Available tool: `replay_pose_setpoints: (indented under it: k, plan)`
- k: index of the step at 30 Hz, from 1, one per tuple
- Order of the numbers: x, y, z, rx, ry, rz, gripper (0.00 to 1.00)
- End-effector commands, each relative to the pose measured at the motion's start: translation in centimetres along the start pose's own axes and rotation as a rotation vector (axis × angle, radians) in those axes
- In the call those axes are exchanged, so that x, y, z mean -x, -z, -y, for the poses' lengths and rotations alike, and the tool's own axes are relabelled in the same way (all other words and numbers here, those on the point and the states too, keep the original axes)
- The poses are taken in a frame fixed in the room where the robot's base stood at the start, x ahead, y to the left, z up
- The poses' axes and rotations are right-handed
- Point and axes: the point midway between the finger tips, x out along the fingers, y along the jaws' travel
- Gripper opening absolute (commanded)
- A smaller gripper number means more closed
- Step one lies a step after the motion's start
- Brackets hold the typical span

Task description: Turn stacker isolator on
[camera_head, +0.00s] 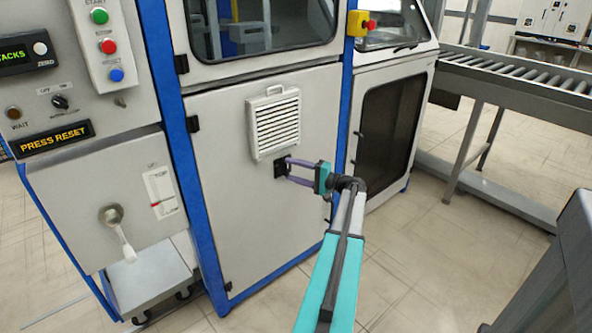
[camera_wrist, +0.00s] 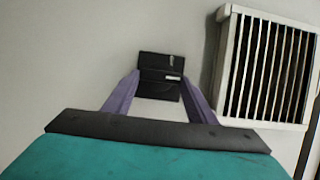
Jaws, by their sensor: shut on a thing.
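A small black fitting (camera_head: 279,170), which looks like the isolator switch, sits on the pale grey cabinet door below a white vent. It also shows in the wrist view as a dark plate (camera_wrist: 160,62) with a raised bar and a small light mark. My gripper (camera_head: 288,171) reaches it from the right, its purple fingers at the fitting. In the wrist view the fingertips (camera_wrist: 161,80) stand on either side of the raised bar, shut on it. The markings are too small to read, so I cannot tell whether it is on or off.
The white slatted vent (camera_head: 275,124) stands out close above the fitting. A blue frame post (camera_head: 345,92) runs right of the door. A white lever (camera_head: 117,229) and push buttons (camera_head: 108,46) are at the left. A roller conveyor (camera_head: 515,78) stands at the right.

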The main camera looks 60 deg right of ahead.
Motion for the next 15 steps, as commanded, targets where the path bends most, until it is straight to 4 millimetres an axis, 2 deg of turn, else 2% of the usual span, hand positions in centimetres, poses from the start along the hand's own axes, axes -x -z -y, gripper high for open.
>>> replay_pose_setpoints:
  k: [8, 9, 12, 15]
  plan:
    - [0.29, 0.42, 0.04, 0.0, 0.001, -0.012, 0.29]
    - [0.29, 0.43, 0.05, 0.0, 0.001, -0.012, 0.57]
    - [0.21, 0.33, 0.04, 0.001, 0.001, -0.01, 0.7]
    - [0.14, 0.24, 0.03, 0.001, 0.0, -0.007, 0.7]
